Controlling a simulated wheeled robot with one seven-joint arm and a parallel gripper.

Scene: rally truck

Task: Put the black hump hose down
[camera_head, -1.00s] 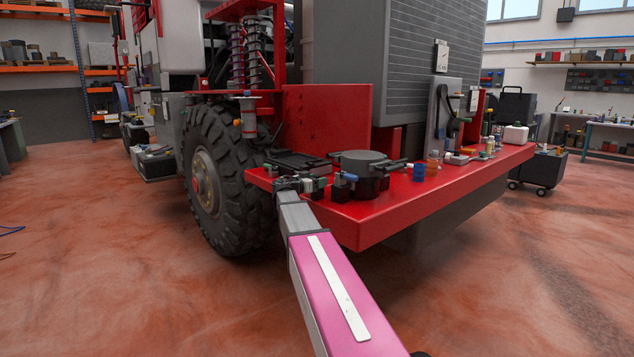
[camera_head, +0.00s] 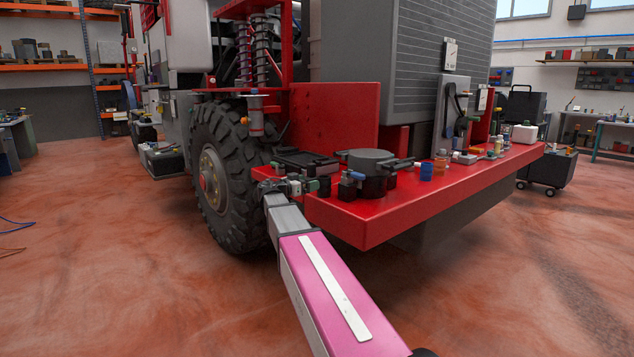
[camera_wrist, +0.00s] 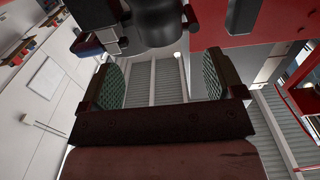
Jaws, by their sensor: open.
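The black hump hose (camera_head: 324,186) appears as a small dark upright cylinder on the front edge of the red deck (camera_head: 440,187). My gripper (camera_head: 309,185) is just left of it, open, at the deck's left corner. In the wrist view, my gripper (camera_wrist: 163,75) has its two green-padded fingers spread with nothing between them. A dark rounded body, likely the hose (camera_wrist: 156,20), shows at the top of that view, beyond the fingertips and cut off by the frame edge. I cannot tell the exact gap.
A small dark block with a blue top (camera_head: 347,188) stands right of the hose. The big tyre (camera_head: 222,178) is close left of my gripper.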

